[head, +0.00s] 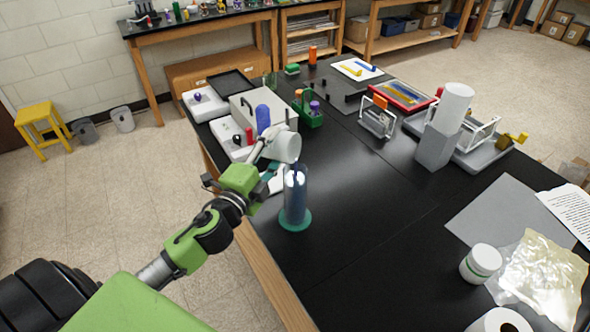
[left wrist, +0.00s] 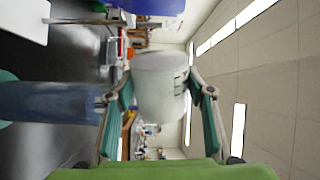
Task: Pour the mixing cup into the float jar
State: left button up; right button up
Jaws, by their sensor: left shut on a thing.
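The white mixing cup (head: 287,147) is held by my left gripper (head: 264,163) and is tilted, its mouth facing right, above the float jar (head: 296,205). The jar is a tall clear cylinder with a bluish inside, upright on a green round base at the table's left edge. A thin dark blue streak shows between the cup's lip and the jar's top. In the left wrist view, the cup (left wrist: 160,88) sits between both green finger pads, and the jar (left wrist: 50,102) lies to its left. The cup's inside is hidden. My right gripper is not in view.
Behind the cup stand a grey box (head: 262,108), a blue bottle (head: 263,118) and a green rack (head: 309,114). A grey block with a white cylinder (head: 455,105) stands further right. A white lidded jar (head: 481,263) is near the front right. The black table right of the float jar is clear.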

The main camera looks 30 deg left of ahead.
pick_arm(q)
jog(key=shift+d+r+m+p, duration=0.25)
jog(key=shift+r+m+p, duration=0.2)
jog(key=shift+m, duration=0.55)
dwell(0.4)
